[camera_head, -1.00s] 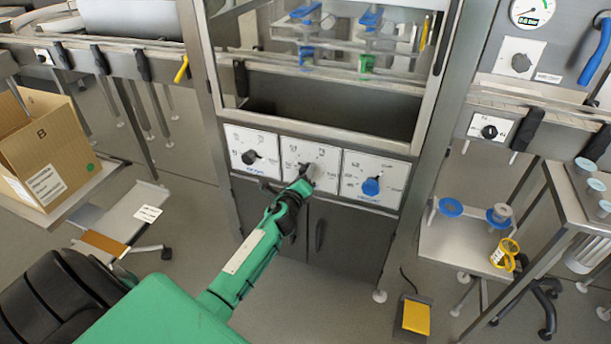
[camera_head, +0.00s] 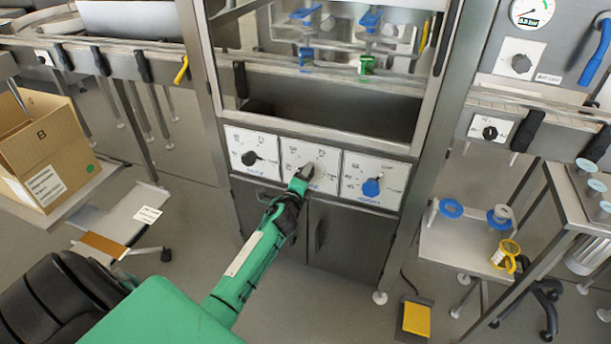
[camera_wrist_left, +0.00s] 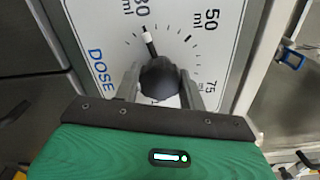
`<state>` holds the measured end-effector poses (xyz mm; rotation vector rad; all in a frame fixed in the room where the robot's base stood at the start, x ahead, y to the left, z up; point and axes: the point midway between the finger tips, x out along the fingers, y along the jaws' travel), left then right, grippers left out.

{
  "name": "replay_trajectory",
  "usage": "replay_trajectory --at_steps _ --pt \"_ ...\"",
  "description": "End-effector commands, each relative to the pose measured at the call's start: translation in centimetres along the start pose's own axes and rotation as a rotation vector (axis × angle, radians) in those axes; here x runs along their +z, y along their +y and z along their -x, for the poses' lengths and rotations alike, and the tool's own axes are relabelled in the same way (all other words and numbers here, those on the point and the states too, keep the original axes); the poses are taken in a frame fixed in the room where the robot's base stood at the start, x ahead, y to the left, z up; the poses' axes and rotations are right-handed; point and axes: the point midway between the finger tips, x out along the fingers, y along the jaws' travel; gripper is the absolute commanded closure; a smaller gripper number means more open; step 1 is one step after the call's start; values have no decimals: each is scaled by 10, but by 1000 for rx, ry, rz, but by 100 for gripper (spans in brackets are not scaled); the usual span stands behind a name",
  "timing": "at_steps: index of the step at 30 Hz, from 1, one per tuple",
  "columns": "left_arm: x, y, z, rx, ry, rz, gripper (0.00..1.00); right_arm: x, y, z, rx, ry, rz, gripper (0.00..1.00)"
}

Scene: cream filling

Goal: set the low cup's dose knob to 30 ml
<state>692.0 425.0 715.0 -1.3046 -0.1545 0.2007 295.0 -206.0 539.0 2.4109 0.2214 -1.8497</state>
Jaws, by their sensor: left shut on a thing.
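The dose knob (camera_wrist_left: 158,78) is dark and round with a white-tipped pointer, on a white dial plate (camera_wrist_left: 100,25) marked DOSE. In the left wrist view the pointer aims up and slightly left, close to the partly cut-off 30 ml mark; 50 and 75 lie clockwise of it. My left gripper (camera_wrist_left: 158,92) is shut on the knob, one finger on each side. In the head view my left gripper (camera_head: 303,174) covers most of the knob on the middle dial panel (camera_head: 325,158). The panel's cup label is not readable there. My right gripper is not in view.
A black knob (camera_head: 249,158) is on the panel to the left and a blue knob (camera_head: 371,187) on the panel to the right, both close to my gripper. A framed machine opening (camera_head: 330,115) is above and cabinet doors (camera_head: 345,240) are below.

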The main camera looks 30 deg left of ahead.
Motion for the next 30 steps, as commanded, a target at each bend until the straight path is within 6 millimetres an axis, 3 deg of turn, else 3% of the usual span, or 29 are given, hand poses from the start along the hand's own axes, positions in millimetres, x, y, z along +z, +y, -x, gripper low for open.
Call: replay_trajectory --at_steps 7,8,11,23,30 --pt "0 1 0 1 0 -1 82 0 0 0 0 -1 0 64" --pt "0 1 0 1 0 -1 55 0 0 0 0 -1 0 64" --pt "0 1 0 1 0 -2 37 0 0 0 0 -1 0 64" --pt "0 1 7 2 0 -2 37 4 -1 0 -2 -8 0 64" --pt "0 2 42 3 0 -2 37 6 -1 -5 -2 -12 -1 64"
